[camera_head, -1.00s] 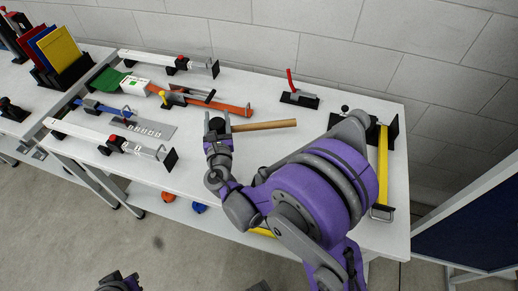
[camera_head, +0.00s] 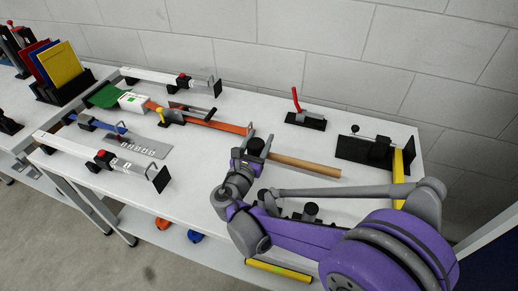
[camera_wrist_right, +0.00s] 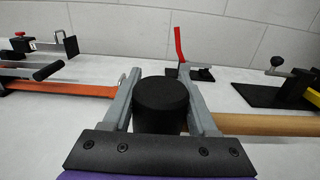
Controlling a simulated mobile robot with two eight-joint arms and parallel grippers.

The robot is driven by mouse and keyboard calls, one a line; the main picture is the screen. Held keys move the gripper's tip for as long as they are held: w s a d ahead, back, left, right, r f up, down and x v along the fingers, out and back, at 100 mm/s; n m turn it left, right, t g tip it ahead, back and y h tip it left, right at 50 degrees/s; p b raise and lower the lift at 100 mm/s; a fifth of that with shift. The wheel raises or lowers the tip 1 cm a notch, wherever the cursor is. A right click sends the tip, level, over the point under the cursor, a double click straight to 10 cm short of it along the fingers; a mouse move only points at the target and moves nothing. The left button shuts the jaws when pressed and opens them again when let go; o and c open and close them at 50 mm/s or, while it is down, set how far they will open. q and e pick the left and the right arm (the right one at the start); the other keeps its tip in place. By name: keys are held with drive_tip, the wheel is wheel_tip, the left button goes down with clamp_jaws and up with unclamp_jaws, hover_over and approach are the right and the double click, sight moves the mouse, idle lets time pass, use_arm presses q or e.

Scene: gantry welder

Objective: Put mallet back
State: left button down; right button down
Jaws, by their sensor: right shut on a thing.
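The mallet has a black head (camera_head: 257,145) and a wooden handle (camera_head: 304,166) that points right across the white table in the head view. My right gripper (camera_head: 250,152) is at the head end of the mallet. In the right wrist view the black head (camera_wrist_right: 161,101) is between the two grey fingers of my right gripper (camera_wrist_right: 160,92), which is shut on it. The handle (camera_wrist_right: 268,125) extends right past the right finger. Whether the mallet touches the table is hard to tell. My left gripper is not in view.
Orange (camera_head: 215,124) and white clamps (camera_head: 100,159) lie on the left of the white table (camera_head: 195,185). A red-handled clamp (camera_head: 304,115) stands at the back, and a black-based clamp (camera_head: 372,150) at the right. Black round-topped parts (camera_head: 311,211) show partly behind my right arm.

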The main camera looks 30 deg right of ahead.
drive_tip(key=shift+f+b, duration=0.3)
drive_tip(key=shift+f, duration=1.2)
drive_tip(key=shift+f, duration=0.2)
drive_tip(key=shift+c, duration=0.9)
unclamp_jaws()
drive_tip(key=shift+r, duration=0.2)
drive_tip(key=shift+s+a, duration=0.15)
drive_tip(key=shift+a, duration=0.1)
drive_tip(key=v, duration=1.1)
drive_tip(key=shift+s+a, duration=0.15)
drive_tip(key=shift+s, duration=0.1)
